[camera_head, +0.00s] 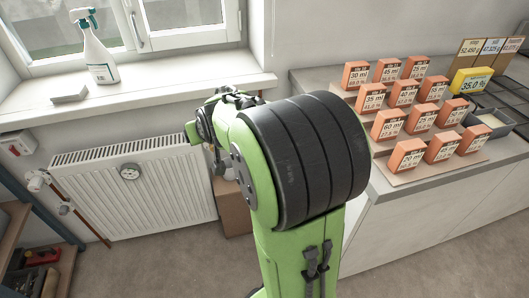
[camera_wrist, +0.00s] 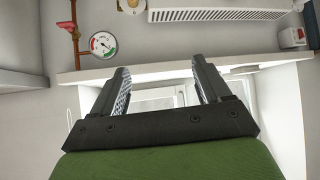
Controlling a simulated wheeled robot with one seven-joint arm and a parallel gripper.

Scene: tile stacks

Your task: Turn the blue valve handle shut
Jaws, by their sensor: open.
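No blue valve handle shows in either view; my arm hides part of the wall right of the radiator in the head view. In the wrist view a copper pipe (camera_wrist: 76,42) with a red part (camera_wrist: 66,25) and a round gauge (camera_wrist: 103,44) shows at the upper left. My gripper (camera_wrist: 163,72) has its two dark fingers spread apart with nothing between them. The gauge and pipe lie beyond the left finger, apart from it. In the head view my green arm covers the centre and the fingers cannot be made out clearly.
A counter (camera_head: 420,185) with several orange boxes is at right. Floor shows at lower left.

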